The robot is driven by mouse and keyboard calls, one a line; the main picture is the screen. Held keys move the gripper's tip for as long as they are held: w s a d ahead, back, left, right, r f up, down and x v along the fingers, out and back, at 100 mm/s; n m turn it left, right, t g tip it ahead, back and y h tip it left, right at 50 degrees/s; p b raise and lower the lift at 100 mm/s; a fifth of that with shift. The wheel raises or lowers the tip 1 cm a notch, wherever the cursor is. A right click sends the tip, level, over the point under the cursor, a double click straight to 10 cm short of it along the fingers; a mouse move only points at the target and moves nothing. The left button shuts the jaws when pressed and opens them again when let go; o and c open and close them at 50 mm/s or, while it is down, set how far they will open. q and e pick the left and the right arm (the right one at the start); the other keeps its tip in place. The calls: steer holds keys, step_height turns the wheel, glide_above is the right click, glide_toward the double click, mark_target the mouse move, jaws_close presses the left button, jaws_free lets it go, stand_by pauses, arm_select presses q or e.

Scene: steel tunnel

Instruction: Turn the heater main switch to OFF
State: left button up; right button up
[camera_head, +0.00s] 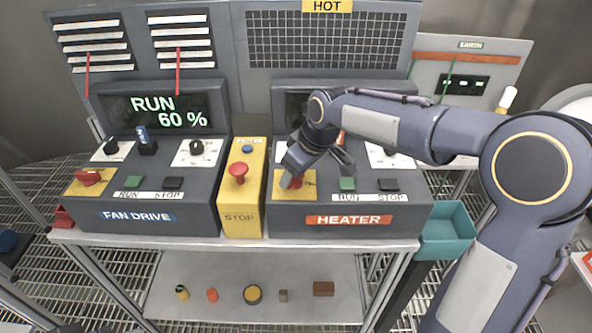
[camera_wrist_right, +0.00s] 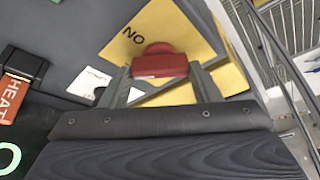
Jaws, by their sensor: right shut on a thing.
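The heater unit (camera_head: 350,212) is the right grey console, with an orange HEATER label (camera_head: 348,220). Its red main switch (camera_head: 294,184) sits on a yellow plate (camera_head: 307,193) at the console's left. My right gripper (camera_head: 296,174) reaches down onto this switch. In the right wrist view the red handle (camera_wrist_right: 158,64) is between my two fingers, and they are closed on it. The yellow plate (camera_wrist_right: 178,25) shows letters beside the handle, upside down in this view. My left gripper is not in view.
The fan drive console (camera_head: 150,200) at left has its own red switch (camera_head: 88,177) and reads RUN 60 %. A yellow stop box (camera_head: 240,205) with a red button (camera_head: 238,172) stands close left of the heater. A teal bin (camera_head: 448,232) is at right. My right arm covers most of the heater display.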

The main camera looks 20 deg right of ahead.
steer(key=n, duration=0.1)
steer(key=n+g+y, duration=0.1)
steer(key=n, duration=0.1)
steer(key=shift+w+d+n, duration=0.15)
steer(key=shift+n, duration=0.15)
steer(key=shift+n+g+y+p, duration=0.35)
steer(key=shift+n+g, duration=0.35)
steer(key=shift+n, duration=1.2)
steer(key=o, duration=1)
steer(key=v, duration=0.7)
steer(key=shift+r+b, duration=0.35)
steer(key=shift+r, duration=0.1)
